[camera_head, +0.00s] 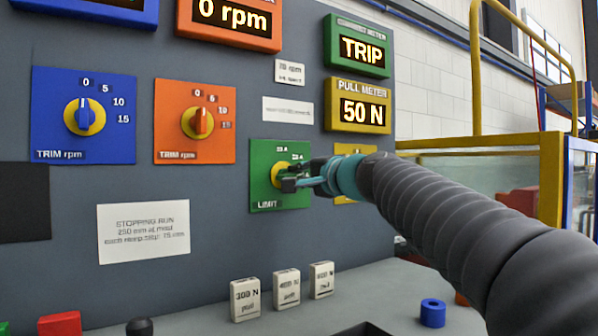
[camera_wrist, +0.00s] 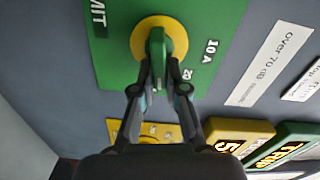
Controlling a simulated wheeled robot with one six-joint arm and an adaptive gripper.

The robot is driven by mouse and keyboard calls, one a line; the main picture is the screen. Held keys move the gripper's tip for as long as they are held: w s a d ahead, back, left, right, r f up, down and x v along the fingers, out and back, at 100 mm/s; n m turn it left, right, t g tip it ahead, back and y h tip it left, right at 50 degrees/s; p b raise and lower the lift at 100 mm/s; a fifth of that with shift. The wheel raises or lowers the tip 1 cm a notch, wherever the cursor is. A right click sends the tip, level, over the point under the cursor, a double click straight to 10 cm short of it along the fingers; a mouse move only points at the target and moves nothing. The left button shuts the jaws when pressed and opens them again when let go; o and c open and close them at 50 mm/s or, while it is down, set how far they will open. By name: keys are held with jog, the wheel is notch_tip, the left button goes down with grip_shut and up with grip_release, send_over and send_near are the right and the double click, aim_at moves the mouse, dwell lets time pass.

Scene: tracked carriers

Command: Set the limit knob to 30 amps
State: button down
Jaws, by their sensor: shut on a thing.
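The green LIMIT panel (camera_head: 262,200) is on the grey console face and carries a round yellow disc (camera_head: 275,172). In the wrist view the green limit knob (camera_wrist: 157,42) stands on that disc, its grip bar running roughly up and down the picture. My gripper (camera_head: 290,181) has both fingers closed on the bar, and it shows from behind in the wrist view (camera_wrist: 158,70). Marks reading 10 A and 20 show beside the disc there. Other marks are hidden behind the fingers, and I cannot tell which mark the knob points to.
A blue TRIM panel (camera_head: 65,140) and an orange TRIM panel (camera_head: 172,145) are to the left. The pull meter (camera_head: 358,106) reads 50 N and the current meter (camera_head: 357,47) reads TRIP. A yellow panel (camera_head: 345,160) is partly behind my arm.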

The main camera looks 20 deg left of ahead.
jog(key=shift+f+m, duration=0.15)
jog(key=shift+m, duration=0.75)
jog(key=c, duration=1.2)
grip_release()
jog(key=shift+d, duration=0.1)
jog(key=v, duration=1.2)
